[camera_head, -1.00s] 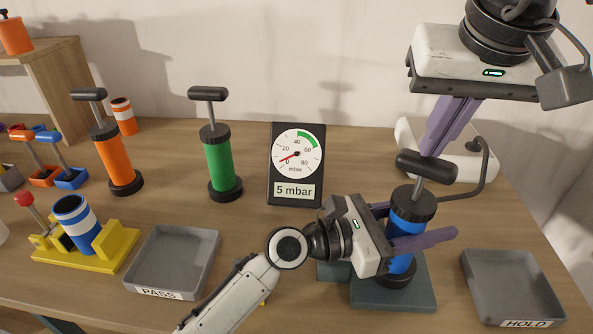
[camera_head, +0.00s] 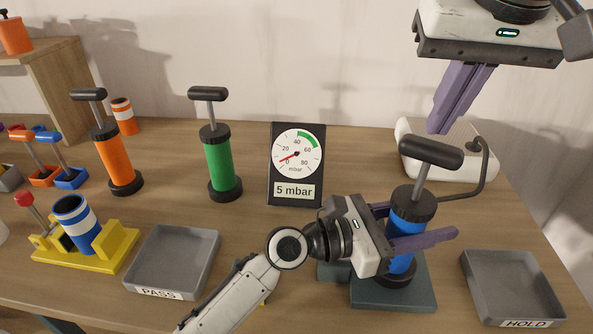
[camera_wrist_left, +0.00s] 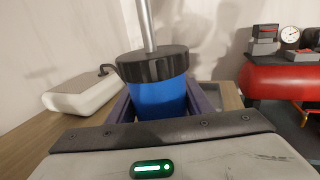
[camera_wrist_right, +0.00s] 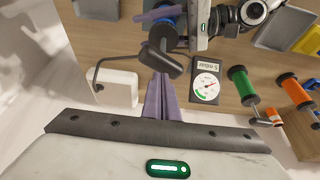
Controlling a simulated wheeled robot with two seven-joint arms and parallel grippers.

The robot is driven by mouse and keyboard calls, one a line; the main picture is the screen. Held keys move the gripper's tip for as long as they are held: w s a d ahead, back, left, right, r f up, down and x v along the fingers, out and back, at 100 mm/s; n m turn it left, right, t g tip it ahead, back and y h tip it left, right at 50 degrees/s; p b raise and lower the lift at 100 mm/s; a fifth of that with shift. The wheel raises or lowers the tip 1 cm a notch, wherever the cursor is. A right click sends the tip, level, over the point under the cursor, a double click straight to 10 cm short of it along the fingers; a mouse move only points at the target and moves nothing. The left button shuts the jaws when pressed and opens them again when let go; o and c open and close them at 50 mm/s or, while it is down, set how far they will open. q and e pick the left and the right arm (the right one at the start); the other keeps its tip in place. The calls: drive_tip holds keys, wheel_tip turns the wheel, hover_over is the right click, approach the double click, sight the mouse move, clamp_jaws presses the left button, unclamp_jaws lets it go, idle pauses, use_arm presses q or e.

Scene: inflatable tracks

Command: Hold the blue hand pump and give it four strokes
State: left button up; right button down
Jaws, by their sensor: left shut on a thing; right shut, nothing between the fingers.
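The blue hand pump (camera_head: 403,265) stands upright on a dark grey-green base plate (camera_head: 420,292) at the right of the table. My left gripper (camera_head: 420,240) is shut around its blue barrel, which also shows between the fingers in the left wrist view (camera_wrist_left: 158,99). The pump's black T-handle (camera_head: 431,152) is raised on its metal rod. My right gripper (camera_head: 443,128) is shut and empty, fingers pointing down, above and behind the handle. In the right wrist view the handle (camera_wrist_right: 160,60) lies just beyond the purple fingertips. The dial gauge (camera_head: 296,165) reads 5 mbar.
A white box (camera_head: 465,160) with a bent hose stands behind the pump. The HOLD tray (camera_head: 512,285) is at right, the PASS tray (camera_head: 172,262) at left. Green (camera_head: 219,165) and orange (camera_head: 115,160) pumps and a yellow stand (camera_head: 100,255) occupy the left side.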

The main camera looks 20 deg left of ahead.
sight(437, 149)
drive_tip(key=shift+f, duration=0.15)
drive_tip(key=shift+f, duration=3.2)
drive_tip(key=shift+r, duration=3.35)
drive_tip(key=shift+f, duration=0.1)
drive_tip(key=shift+f, duration=3.35)
drive_tip(key=shift+r, duration=3.45)
drive_tip(key=shift+r, duration=2.5)
